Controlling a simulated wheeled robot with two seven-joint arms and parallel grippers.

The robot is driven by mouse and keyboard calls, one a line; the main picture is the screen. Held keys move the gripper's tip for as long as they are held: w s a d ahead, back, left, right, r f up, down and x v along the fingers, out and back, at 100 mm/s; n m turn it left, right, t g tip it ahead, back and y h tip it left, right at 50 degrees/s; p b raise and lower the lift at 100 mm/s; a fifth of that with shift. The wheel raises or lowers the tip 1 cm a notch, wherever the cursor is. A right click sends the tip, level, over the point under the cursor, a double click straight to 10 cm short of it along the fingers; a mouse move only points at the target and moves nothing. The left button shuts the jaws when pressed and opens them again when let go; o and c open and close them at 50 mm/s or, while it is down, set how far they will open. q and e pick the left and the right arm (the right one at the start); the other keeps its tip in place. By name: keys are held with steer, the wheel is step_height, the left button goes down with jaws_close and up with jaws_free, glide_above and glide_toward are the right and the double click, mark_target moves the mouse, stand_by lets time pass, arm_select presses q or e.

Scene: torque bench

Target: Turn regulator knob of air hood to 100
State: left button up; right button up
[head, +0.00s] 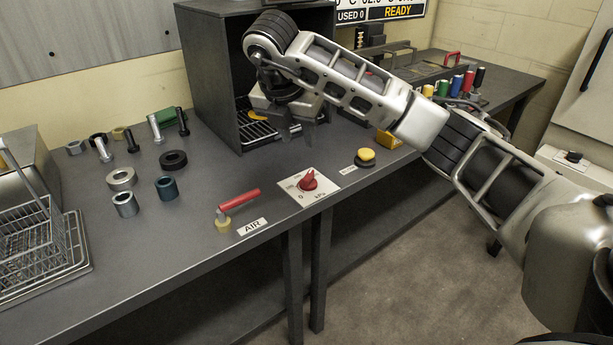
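The red regulator knob (309,181) sits on a white dial plate (322,197) at the bench's front edge. A 0 and "kPa" can be read on the plate; the other marks are too small, and I cannot tell the knob's exact setting. The dark grey hood (205,62) stands open-fronted behind it, with a wire rack inside. My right gripper (296,139) points down in front of the hood opening, above and behind the knob and apart from it. Its two fingers are spread with nothing seen between them. My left gripper is not in view.
A red-handled valve (239,199) beside the AIR label (252,227) is left of the dial. A yellow button (366,155) is to its right. Several rings and bolts stand on the left bench, near a wire basket (35,240). Coloured-handled tools (456,86) stand at the right.

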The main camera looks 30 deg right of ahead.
mark_target(308, 176)
steer(key=x, duration=1.3)
steer(key=shift+a+f+b, duration=0.1)
steer(key=shift+f+b, duration=0.1)
steer(key=shift+b, duration=0.1)
jaws_close()
